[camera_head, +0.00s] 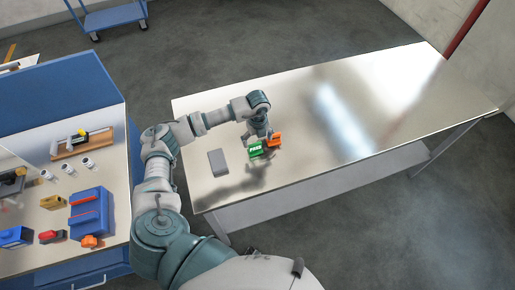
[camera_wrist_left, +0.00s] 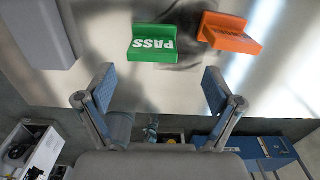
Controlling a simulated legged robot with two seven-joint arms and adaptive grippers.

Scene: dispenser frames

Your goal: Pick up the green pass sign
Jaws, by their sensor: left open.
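The green pass sign (camera_head: 255,150) lies on the metal table, below my left gripper (camera_head: 262,136) in the head view. In the left wrist view the green sign (camera_wrist_left: 153,48), with white PASS lettering, shows ahead of the fingertips and between their lines. My left gripper (camera_wrist_left: 160,85) is open with nothing between its fingers. An orange sign (camera_wrist_left: 230,34) sits close to the right of the green one in the wrist view; the orange sign also shows in the head view (camera_head: 274,140). My right gripper is not in view.
The metal table (camera_head: 400,85) is clear to the right. A grey block (camera_head: 217,162) lies left of the signs. A blue workbench (camera_head: 60,105) at the left holds tools and a blue box (camera_head: 88,213). A blue cart (camera_head: 110,18) stands at the back.

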